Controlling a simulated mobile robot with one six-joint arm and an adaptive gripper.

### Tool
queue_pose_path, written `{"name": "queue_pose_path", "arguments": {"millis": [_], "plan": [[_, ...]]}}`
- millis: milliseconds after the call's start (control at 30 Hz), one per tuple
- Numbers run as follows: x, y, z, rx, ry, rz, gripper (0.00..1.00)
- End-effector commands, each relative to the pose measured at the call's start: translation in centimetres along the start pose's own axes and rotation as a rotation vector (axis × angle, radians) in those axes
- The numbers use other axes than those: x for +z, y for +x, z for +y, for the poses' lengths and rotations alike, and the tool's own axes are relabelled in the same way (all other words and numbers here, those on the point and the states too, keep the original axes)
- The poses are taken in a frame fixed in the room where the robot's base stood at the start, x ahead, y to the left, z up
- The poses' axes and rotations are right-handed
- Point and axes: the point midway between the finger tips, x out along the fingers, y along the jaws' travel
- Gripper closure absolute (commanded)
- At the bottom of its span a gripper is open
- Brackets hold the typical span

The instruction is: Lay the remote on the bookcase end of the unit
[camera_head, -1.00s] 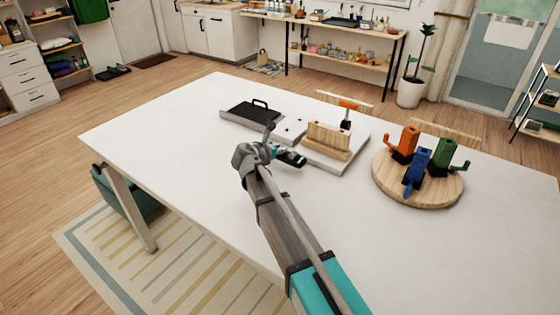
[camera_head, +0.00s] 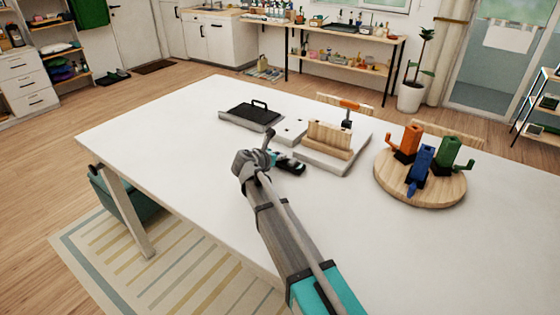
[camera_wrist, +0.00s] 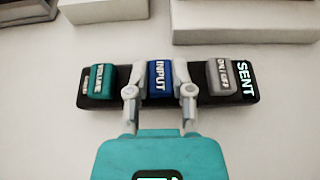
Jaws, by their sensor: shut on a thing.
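The remote (camera_wrist: 215,88) is a long black bar with teal, blue and grey raised blocks. The blue one reads INPUT, and glowing SENT lettering is at the right end. My gripper (camera_wrist: 160,90) is shut on the remote, its fingers either side of the blue block. In the head view my gripper (camera_head: 268,150) hides part of the remote (camera_head: 290,165). I cannot tell whether the remote touches the white table.
A round wooden board (camera_head: 420,197) with orange, blue and green figures stands right of the unit. An orange-topped upright piece (camera_head: 348,106) is behind the wooden piece. The white table (camera_head: 170,150) is clear at left and front right.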

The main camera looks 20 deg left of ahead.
Motion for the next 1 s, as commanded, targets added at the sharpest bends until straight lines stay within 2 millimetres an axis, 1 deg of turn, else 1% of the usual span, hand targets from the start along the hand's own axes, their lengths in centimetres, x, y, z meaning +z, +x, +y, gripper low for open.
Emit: {"name": "queue_pose_path", "arguments": {"millis": [33,367,533,567,700,733,1000], "plan": [[-0.23,0.09,0.0,0.0,0.0,-0.001,1.0],[-0.16,0.05,0.01,0.0,0.0,0.0,1.0],[-0.54,0.21,0.01,0.0,0.0,0.0,1.0],[-0.44,0.17,0.01,0.0,0.0,0.0,0.65],[-0.41,0.16,0.01,0.0,0.0,0.0,0.39],[-0.41,0.16,0.01,0.0,0.0,0.0,0.36],[-0.41,0.16,0.0,0.0,0.0,0.0,0.36]]}}
